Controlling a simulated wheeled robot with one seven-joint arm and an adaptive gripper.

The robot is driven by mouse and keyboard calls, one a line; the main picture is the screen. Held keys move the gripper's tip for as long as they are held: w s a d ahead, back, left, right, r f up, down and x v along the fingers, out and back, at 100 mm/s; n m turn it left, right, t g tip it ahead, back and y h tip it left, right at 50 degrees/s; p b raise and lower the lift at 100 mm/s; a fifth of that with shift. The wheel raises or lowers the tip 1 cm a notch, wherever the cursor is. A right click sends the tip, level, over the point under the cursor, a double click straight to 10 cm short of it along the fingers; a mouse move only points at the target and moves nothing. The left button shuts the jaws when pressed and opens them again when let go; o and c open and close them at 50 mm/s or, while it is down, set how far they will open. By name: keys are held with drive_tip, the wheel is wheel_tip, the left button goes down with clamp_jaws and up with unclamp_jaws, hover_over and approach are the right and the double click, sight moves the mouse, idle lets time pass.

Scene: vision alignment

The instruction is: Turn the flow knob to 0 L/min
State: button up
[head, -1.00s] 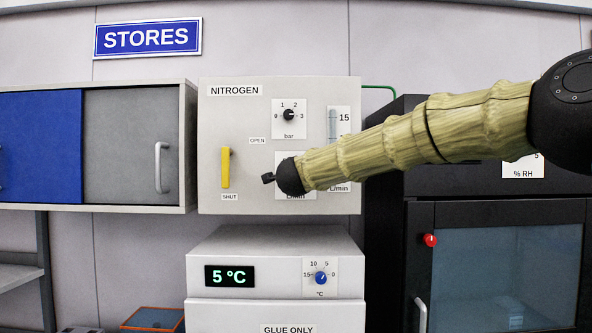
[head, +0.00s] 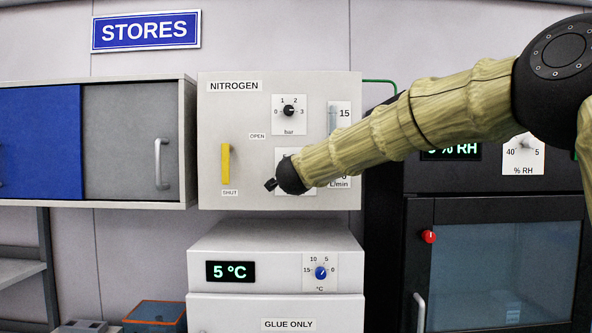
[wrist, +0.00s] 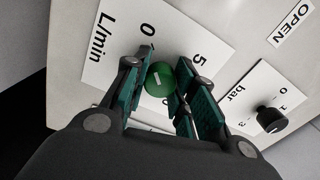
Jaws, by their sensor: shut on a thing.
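The green flow knob (wrist: 160,79) sits on a white L/min dial plate (wrist: 105,72) in the wrist view. My gripper (wrist: 164,72) is shut on it, with one teal-padded finger on each side. A short white mark shows on the knob's face. The dial's 0 and 5 show beyond the fingers; other marks are hidden and I cannot tell the exact setting. In the head view my arm and dark wrist (head: 290,176) cover most of this dial on the nitrogen panel (head: 232,120). The flow tube (head: 333,120) shows its 15 mark; its middle is hidden.
The black bar knob (head: 289,111) is just above the flow dial, and also shows in the wrist view (wrist: 268,117). A yellow lever (head: 225,164) stands upright to the left. Below is a cabinet with a blue knob (head: 321,273). A black humidity cabinet (head: 420,260) stands right.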

drive_tip(key=shift+f, duration=0.1)
drive_tip(key=o, duration=1.1)
drive_tip(key=shift+c, duration=0.2)
drive_tip(key=shift+s, duration=0.15)
drive_tip(key=s, duration=1.1)
drive_tip(key=shift+s, duration=0.35)
